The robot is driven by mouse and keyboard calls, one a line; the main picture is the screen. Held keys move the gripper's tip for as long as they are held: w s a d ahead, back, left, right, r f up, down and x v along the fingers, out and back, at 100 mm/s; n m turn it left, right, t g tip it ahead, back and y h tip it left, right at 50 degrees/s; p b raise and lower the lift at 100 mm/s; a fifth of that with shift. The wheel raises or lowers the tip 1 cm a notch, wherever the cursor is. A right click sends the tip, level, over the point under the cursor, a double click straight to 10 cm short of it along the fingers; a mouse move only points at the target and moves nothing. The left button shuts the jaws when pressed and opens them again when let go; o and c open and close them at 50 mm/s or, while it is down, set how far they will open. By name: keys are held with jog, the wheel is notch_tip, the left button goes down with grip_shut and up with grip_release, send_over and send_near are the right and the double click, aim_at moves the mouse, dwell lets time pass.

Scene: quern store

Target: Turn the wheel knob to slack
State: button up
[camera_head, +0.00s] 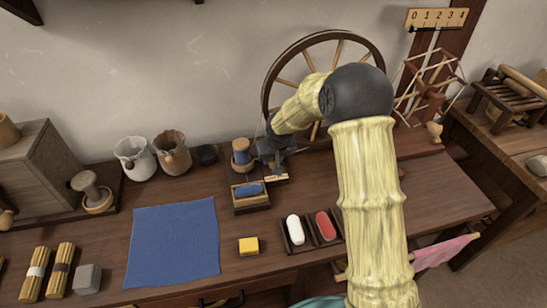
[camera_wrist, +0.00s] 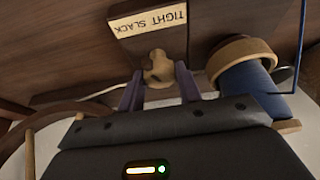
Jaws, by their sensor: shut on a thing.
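The wheel knob (camera_wrist: 158,68) is a small tan wooden knob with a lobed shape, between my gripper's two dark fingers in the wrist view. My gripper (camera_wrist: 158,88) is shut on it. Behind the knob is a dark wood block with a pale label plate (camera_wrist: 147,20) reading TIGHT and SLACK, upside down in this view. I cannot tell which word the knob points to. In the head view my gripper (camera_head: 276,156) is at the foot of the spinning wheel (camera_head: 292,56), and the knob is hidden behind it.
A blue-wound bobbin (camera_head: 241,158) stands close beside my gripper, also in the wrist view (camera_wrist: 250,88). In front are a small tray with a blue piece (camera_head: 250,189), a yellow block (camera_head: 248,246) and a dark tray (camera_head: 312,244). A blue cloth (camera_head: 173,242) lies left.

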jog(key=shift+r+p, duration=0.15)
jog(key=shift+p, duration=0.2)
jog(key=shift+d+r+n+p, duration=0.1)
jog(key=shift+n+p, duration=0.3)
jog(key=shift+p, duration=0.05)
jog(key=n+p, duration=0.2)
jog(key=p, duration=0.1)
jog(key=shift+g+y, duration=0.3)
jog(key=shift+y, duration=0.1)
jog(key=shift+n+p, duration=0.5)
jog(key=shift+p, duration=0.3)
jog(key=shift+f+n+y, duration=0.25)
jog(key=shift+n+y, duration=0.05)
jog(key=shift+n, duration=0.1)
jog(key=o, duration=1)
jog(key=shift+c, duration=0.2)
